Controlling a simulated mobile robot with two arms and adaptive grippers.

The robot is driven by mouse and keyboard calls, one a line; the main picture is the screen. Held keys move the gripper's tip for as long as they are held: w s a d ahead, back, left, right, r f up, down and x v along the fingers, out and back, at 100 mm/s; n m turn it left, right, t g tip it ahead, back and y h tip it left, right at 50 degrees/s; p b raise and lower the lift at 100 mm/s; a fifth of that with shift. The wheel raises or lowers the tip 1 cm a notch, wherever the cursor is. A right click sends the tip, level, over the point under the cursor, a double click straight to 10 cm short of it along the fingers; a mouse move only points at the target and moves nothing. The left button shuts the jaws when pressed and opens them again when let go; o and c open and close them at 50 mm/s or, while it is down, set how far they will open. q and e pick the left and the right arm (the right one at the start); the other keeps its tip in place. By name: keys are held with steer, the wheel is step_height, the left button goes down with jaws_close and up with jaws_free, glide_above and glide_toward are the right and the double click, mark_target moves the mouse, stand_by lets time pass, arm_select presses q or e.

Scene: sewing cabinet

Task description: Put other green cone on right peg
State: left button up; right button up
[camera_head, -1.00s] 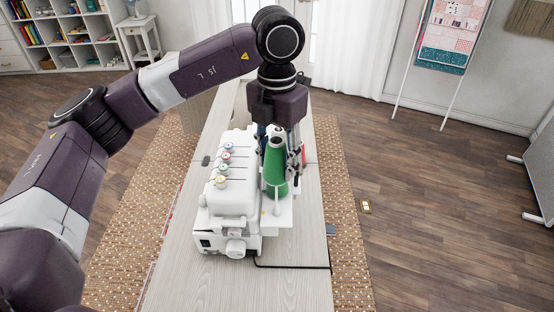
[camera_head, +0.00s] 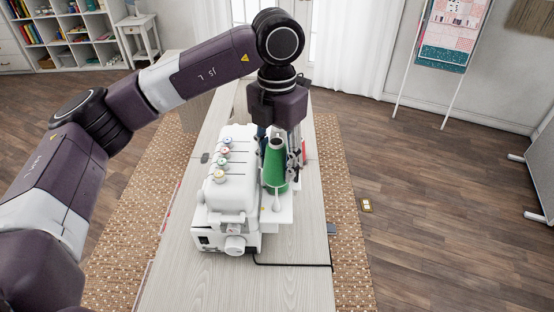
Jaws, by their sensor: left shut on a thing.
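A green thread cone (camera_head: 275,168) with a dark top opening stands at the right side of a white sewing machine (camera_head: 228,205), looking nearly upright. My left gripper (camera_head: 280,148) points down at the cone from above and behind, and is shut on it. Its fingers are partly hidden behind the cone. The pegs and the cone's underside are hidden, so I cannot tell whether the cone sits on a peg. A second green cone cannot be made out. My right gripper is out of view.
The machine stands on a pale wooden table (camera_head: 295,270). A black cable (camera_head: 290,265) runs across the table in front. The table's front is otherwise clear.

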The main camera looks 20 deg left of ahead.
arm_select(q)
steer(key=shift+f+b, duration=2.5)
steer(key=shift+f, duration=0.8)
steer(key=shift+f, duration=0.1)
steer(key=shift+f+b, duration=1.7)
steer(key=shift+f, duration=0.05)
steer(key=shift+f, duration=0.2)
steer(key=o, duration=1.3)
steer(key=shift+c, duration=0.2)
